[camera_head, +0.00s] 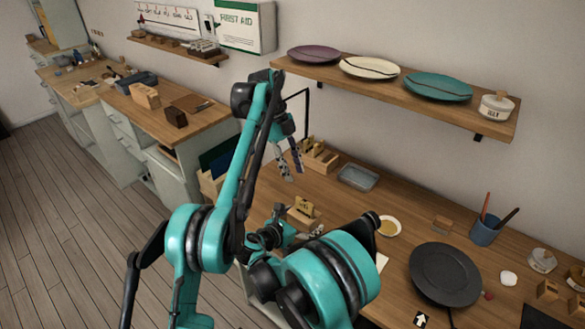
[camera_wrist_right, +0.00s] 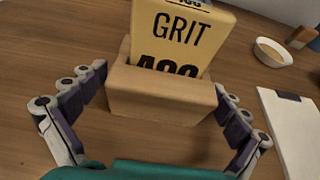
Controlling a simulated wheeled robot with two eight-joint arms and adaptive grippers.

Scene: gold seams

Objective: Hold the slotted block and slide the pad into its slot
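The slotted block (camera_wrist_right: 160,95) is pale wood and stands on the desk. A yellow pad (camera_wrist_right: 180,35) marked GRIT and 400 stands in its slot, slightly tilted. The block's front wall hides the pad's lower part and cuts off the lower number. In the head view the pad (camera_head: 304,205) shows beside my right arm, which hides part of the block. My left gripper (camera_head: 290,172) hangs above the desk, apart from the block, fingers separated and empty.
A shallow bowl (camera_head: 389,226) and a white card (camera_wrist_right: 288,125) lie right of the block. A grey tray (camera_head: 358,177) and a wooden rack (camera_head: 319,157) stand behind. A dark round plate (camera_head: 445,274) lies farther right. A shelf (camera_head: 400,91) with plates hangs above.

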